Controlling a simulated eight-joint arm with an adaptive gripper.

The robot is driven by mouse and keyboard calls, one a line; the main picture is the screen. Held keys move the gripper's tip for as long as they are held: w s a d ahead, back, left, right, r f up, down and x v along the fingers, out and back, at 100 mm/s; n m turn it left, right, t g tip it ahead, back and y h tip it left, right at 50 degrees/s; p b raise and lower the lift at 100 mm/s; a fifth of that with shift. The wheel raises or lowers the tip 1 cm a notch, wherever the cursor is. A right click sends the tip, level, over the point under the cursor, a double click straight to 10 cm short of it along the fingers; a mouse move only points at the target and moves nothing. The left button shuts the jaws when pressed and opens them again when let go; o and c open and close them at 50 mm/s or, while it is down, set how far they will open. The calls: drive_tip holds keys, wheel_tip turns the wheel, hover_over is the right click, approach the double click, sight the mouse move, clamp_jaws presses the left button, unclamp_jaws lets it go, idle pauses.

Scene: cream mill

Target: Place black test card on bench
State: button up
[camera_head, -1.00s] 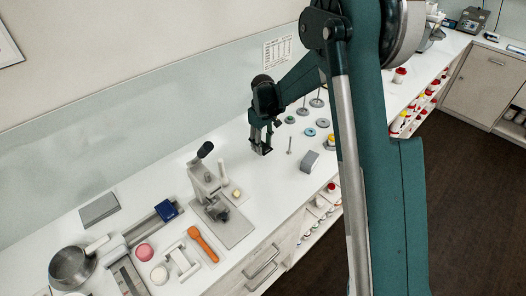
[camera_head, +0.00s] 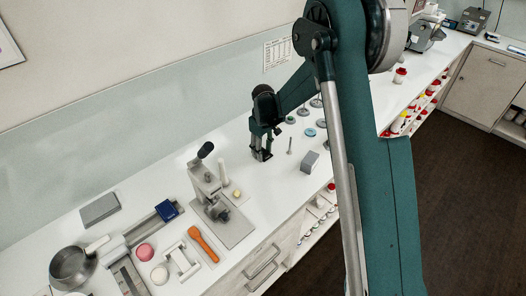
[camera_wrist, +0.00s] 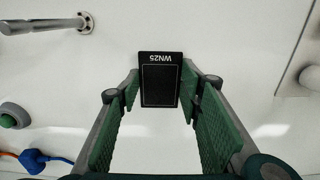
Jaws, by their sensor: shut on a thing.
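My gripper (camera_head: 261,154) is low over the white bench (camera_head: 273,186), between the press and the small grey block. In the wrist view my gripper (camera_wrist: 160,88) is shut on the black test card (camera_wrist: 160,82), which is a flat dark rectangle with a thin pale outline and the white letters WN25 at its top. The card sits between the two green finger pads. In the head view the card cannot be told apart from the dark fingers. I cannot tell whether it touches the bench.
A lever press (camera_head: 212,190) stands left of my gripper. A grey block (camera_head: 310,161), a thin upright pin (camera_head: 290,146) and several round discs are to the right. An orange-handled tool (camera_head: 203,243) lies near the front edge. Bare bench surrounds the gripper.

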drive_tip(key=shift+f, duration=0.15)
drive_tip(key=o, duration=0.8)
wheel_tip(320, 180, up, 12)
drive_tip(key=shift+r, duration=0.2)
idle(0.5)
idle(0.7)
